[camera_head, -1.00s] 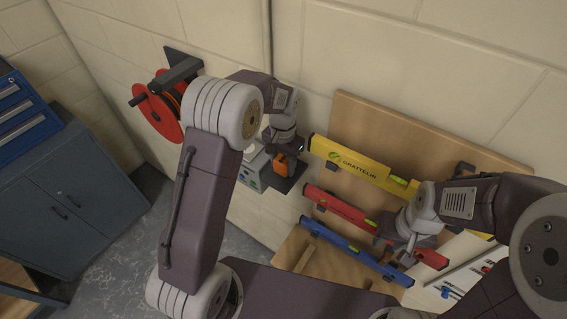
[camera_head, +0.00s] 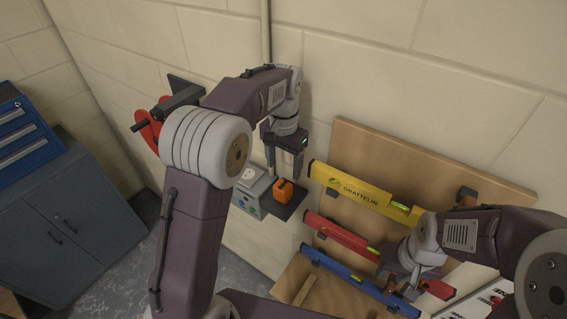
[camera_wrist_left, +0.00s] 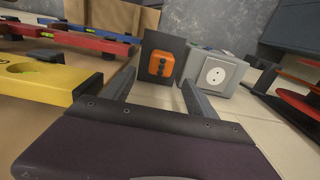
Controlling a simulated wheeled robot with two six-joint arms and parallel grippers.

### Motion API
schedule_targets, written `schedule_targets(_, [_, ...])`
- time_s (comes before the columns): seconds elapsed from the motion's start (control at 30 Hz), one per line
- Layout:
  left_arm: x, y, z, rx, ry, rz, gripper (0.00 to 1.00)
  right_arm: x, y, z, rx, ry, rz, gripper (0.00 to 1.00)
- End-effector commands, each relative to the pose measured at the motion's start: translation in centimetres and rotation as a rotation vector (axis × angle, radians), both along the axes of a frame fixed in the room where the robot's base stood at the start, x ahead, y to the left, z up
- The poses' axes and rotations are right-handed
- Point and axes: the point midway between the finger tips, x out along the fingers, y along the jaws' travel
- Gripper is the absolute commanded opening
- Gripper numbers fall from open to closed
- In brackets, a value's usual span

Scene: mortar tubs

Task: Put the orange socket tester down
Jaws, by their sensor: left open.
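The orange socket tester (camera_head: 284,191) rests on a small dark shelf (camera_head: 292,210) at the wall, beside a grey socket box (camera_head: 250,192).
A wooden board (camera_head: 375,150) holds a yellow level (camera_head: 362,190), a red level (camera_head: 335,232) and a blue level (camera_head: 340,270), right of the shelf. A red cable reel (camera_head: 150,130) hangs at the left, partly behind my left arm. A dark cabinet (camera_head: 75,225) stands far left.

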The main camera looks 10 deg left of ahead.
Motion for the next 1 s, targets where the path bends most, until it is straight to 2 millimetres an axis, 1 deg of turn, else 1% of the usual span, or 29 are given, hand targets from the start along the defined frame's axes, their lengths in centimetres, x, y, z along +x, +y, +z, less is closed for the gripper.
schedule_targets(0.03, [0.1, 0.0, 0.7, 0.0, -0.003, 0.0, 0.67, 0.0, 0.0, 0.0, 0.0, 0.0, 0.0, 0.36])
schedule_targets(0.1, [0.0, 0.0, 1.3, 0.0, -0.001, 0.0, 0.67, 0.0, 0.0, 0.0, 0.0, 0.0, 0.0, 0.36])
schedule_targets(0.2, [-0.1, 0.0, 1.7, 0.0, 0.001, 0.0, 0.67, 0.0, 0.0, 0.0, 0.0, 0.0, 0.0, 0.36])
schedule_targets(0.3, [-0.2, 0.1, 1.6, -0.001, 0.001, 0.006, 0.67, 0.0, 0.0, 0.0, 0.0, 0.0, 0.0, 0.36])
schedule_targets(0.37, [-0.9, 0.4, 0.8, -0.003, -0.001, 0.025, 0.67, 0.0, 0.0, 0.0, 0.0, 0.0, 0.0, 0.36])
schedule_targets(0.47, [-3.5, 1.4, -1.9, -0.011, -0.017, 0.094, 0.67, 0.0, 0.0, 0.0, 0.0, 0.0, 0.0, 0.36])
schedule_targets(0.5, [-5.0, 1.9, -3.2, -0.016, -0.027, 0.131, 0.67, 0.0, 0.0, 0.0, 0.0, 0.0, 0.0, 0.36])
schedule_targets(0.57, [-7.5, 2.6, -5.2, -0.022, -0.044, 0.186, 0.67, 0.0, 0.0, 0.0, 0.0, 0.0, 0.0, 0.36])
schedule_targets(0.6, [-9.3, 2.9, -6.4, -0.026, -0.055, 0.222, 0.67, 0.0, 0.0, 0.0, 0.0, 0.0, 0.0, 0.36])
schedule_targets(0.63, [-10.6, 3.2, -7.3, -0.028, -0.06, 0.246, 0.67, 0.0, 0.0, 0.0, 0.0, 0.0, 0.0, 0.36])
schedule_targets(0.7, [-13.4, 3.8, -8.9, -0.031, -0.076, 0.297, 0.67, 0.0, 0.0, 0.0, 0.0, 0.0, 0.0, 0.36])
schedule_targets(0.8, [-16.4, 4.2, -10.5, -0.035, -0.092, 0.347, 0.67, 0.0, 0.0, 0.0, 0.0, 0.0, 0.0, 0.36])
schedule_targets(0.9, [-17.8, 4.4, -11.2, -0.037, -0.1, 0.371, 0.67, 0.0, 0.0, 0.0, 0.0, 0.0, 0.0, 0.36])
schedule_targets(1.0, [-18.1, 4.5, -11.4, -0.037, -0.101, 0.375, 0.67, 0.0, 0.0, 0.0, 0.0, 0.0, 0.0, 0.36])
